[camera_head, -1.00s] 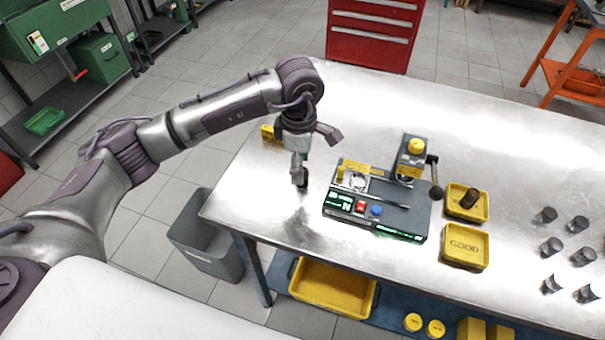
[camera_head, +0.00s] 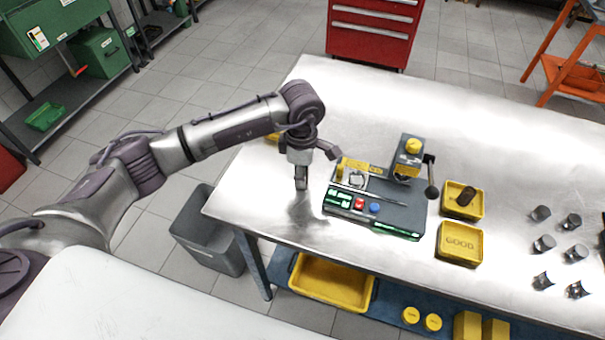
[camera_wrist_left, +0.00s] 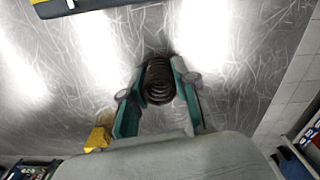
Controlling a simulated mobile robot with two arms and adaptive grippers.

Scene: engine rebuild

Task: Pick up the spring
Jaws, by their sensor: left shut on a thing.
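The spring (camera_wrist_left: 159,82) is a dark coil, seen between the two fingers of my left gripper (camera_wrist_left: 158,88) in the left wrist view. The fingers are shut on it from both sides. In the head view my left gripper (camera_head: 301,184) points down over the metal table, left of the test device. The spring is hardly visible there, behind the fingers. I cannot tell whether it touches the table. My right gripper is in neither view.
The test device (camera_head: 385,212) with a lever stands just right of the gripper. Beyond it are a yellow tray (camera_head: 480,208) holding a dark part, a yellow GOOD tray (camera_head: 460,261) and several grey cylinders (camera_head: 545,243). A grey bin (camera_head: 205,250) stands on the floor by the table.

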